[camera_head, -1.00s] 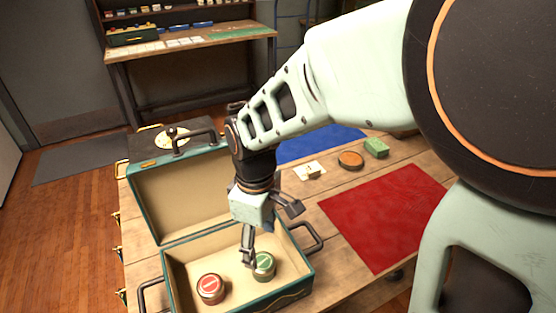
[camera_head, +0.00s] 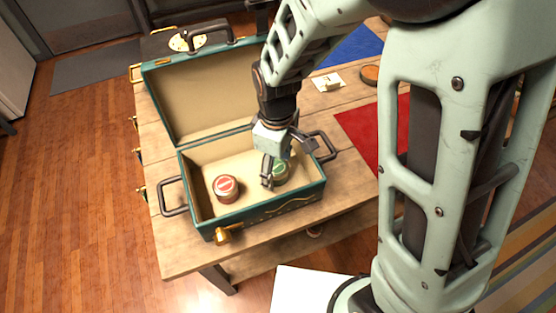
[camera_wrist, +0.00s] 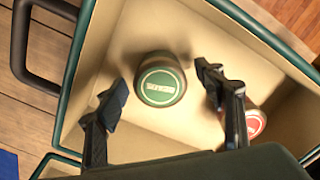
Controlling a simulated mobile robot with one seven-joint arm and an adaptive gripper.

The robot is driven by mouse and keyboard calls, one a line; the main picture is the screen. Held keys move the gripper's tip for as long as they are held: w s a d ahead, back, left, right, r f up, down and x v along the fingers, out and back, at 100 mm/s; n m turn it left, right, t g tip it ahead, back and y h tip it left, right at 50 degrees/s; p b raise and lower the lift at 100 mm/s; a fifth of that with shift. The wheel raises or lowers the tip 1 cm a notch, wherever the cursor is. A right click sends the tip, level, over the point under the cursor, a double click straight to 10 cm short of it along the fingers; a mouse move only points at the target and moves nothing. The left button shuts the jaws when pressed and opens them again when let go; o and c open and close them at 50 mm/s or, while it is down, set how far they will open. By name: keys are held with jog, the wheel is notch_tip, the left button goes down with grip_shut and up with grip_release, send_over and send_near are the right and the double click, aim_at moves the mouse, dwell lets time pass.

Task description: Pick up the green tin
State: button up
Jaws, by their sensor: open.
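The green tin (camera_head: 282,171) stands inside the open teal case (camera_head: 262,214), toward its right side. In the wrist view the green tin (camera_wrist: 160,80) shows its round labelled lid. My gripper (camera_head: 273,167) reaches down into the case at the green tin and partly covers it in the head view. In the wrist view my gripper (camera_wrist: 162,84) is open, with one finger to each side of the green tin and nothing held. Whether a finger touches the tin cannot be told.
A red tin (camera_head: 226,187) stands in the case left of the green one; in the wrist view the red tin (camera_wrist: 254,122) is partly behind the right finger. The case's lid (camera_head: 205,90) stands open behind. A red mat (camera_head: 375,130) lies on the table to the right.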

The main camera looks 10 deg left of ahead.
jog(key=c, duration=1.3)
jog(key=shift+r, duration=0.15)
